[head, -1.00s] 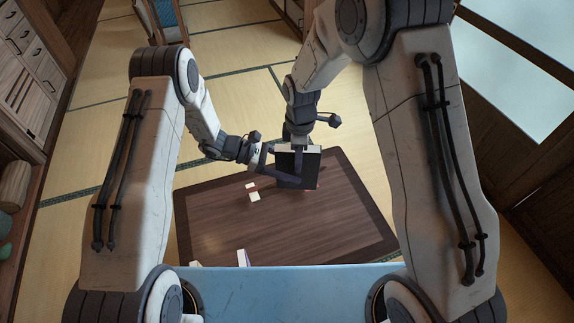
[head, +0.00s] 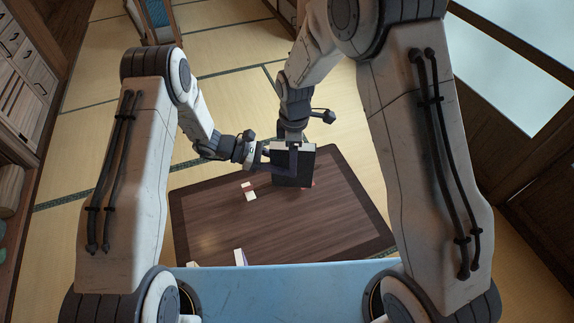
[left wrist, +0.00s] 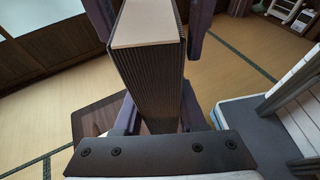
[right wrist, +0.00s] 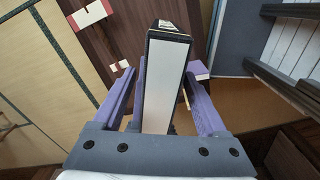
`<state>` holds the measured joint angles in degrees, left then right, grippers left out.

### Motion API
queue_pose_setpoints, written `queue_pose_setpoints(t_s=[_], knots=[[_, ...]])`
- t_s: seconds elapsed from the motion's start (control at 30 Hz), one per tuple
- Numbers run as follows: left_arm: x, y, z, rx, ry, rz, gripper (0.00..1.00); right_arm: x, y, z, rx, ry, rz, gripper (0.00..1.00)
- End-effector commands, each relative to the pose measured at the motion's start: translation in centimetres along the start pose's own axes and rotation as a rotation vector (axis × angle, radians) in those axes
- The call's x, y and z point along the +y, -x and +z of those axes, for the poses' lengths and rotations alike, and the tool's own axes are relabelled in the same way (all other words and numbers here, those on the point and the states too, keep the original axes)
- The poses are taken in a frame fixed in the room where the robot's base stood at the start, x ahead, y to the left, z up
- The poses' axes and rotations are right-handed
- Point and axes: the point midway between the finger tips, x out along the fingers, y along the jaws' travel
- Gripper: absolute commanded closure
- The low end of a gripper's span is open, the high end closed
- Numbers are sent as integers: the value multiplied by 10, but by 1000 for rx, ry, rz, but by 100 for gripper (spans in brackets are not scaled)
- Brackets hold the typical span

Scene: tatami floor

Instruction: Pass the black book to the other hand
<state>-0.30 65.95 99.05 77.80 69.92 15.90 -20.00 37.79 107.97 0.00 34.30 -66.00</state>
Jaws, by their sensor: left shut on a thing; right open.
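The black book (head: 300,176) is held upright above the low table, in front of my two grippers in the head view. My left gripper (head: 272,158) reaches it from the left and is shut on it. In the left wrist view the book (left wrist: 148,75) stands between the fingers, its pale edge at the top. My right gripper (head: 292,146) comes down on the book from behind and above. In the right wrist view its purple fingers (right wrist: 158,95) stand open on both sides of the book (right wrist: 160,90), with gaps.
The dark wooden table (head: 270,222) lies below, mostly clear. Small red and white pieces (head: 249,191) lie left of the book. Pale objects (head: 240,257) are at the near edge. Tatami floor (head: 230,105) surrounds the table; drawers (head: 25,70) stand at far left.

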Motion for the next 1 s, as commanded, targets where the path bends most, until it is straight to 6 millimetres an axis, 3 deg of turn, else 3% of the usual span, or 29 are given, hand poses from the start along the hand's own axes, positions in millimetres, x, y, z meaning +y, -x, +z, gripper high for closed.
queue_pose_setpoints(t_s=[0.4,0.7,0.87,1.0], knots=[[0,0,1,-1,0,0,100,1,82,0,2,1,5,25],[0,0,1,-1,0,0,100,-3,116,-1,2,-8,3,25],[0,0,1,-1,0,0,100,-39,134,-9,16,-113,5,25],[0,0,1,-1,0,0,100,-101,152,-12,38,-306,3,25]])
